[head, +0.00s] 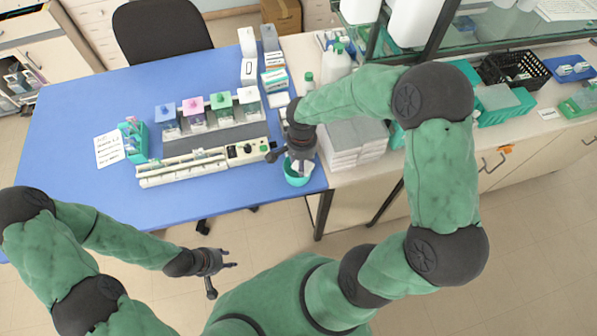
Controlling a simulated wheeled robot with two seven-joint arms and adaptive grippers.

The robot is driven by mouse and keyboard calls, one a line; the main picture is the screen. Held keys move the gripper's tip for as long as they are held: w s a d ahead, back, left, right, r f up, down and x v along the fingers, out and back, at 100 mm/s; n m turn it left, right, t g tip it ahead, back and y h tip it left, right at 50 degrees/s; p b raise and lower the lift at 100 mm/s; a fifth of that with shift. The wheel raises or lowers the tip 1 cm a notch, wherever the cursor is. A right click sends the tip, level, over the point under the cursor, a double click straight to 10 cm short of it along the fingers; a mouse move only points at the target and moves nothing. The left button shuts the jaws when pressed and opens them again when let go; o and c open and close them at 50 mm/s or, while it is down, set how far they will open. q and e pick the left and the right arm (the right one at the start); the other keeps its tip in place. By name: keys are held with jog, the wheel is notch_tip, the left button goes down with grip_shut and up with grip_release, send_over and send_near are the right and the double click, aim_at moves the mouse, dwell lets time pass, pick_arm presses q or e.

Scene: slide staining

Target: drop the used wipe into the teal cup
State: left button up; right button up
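The teal cup (297,180) stands at the right front corner of the blue table. Something white, seemingly the wipe (305,170), shows at the cup's mouth, under my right gripper. My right gripper (296,163) points down right above the cup. Its fingertips are small and partly hidden, so I cannot tell whether it still grips the white piece. My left gripper (223,279) is open and empty, low in front of the table and away from the cup.
A staining rack with coloured-lid jars (221,102) and a long white device (205,162) stand left of the cup. A teal slide holder (134,140) is further left. White stacks (352,143) stand right of the cup. The table's left part is clear.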

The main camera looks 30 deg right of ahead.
jog(key=o, duration=1.2)
notch_tip(320, 180, up, 12)
jog(key=shift+r, duration=0.1)
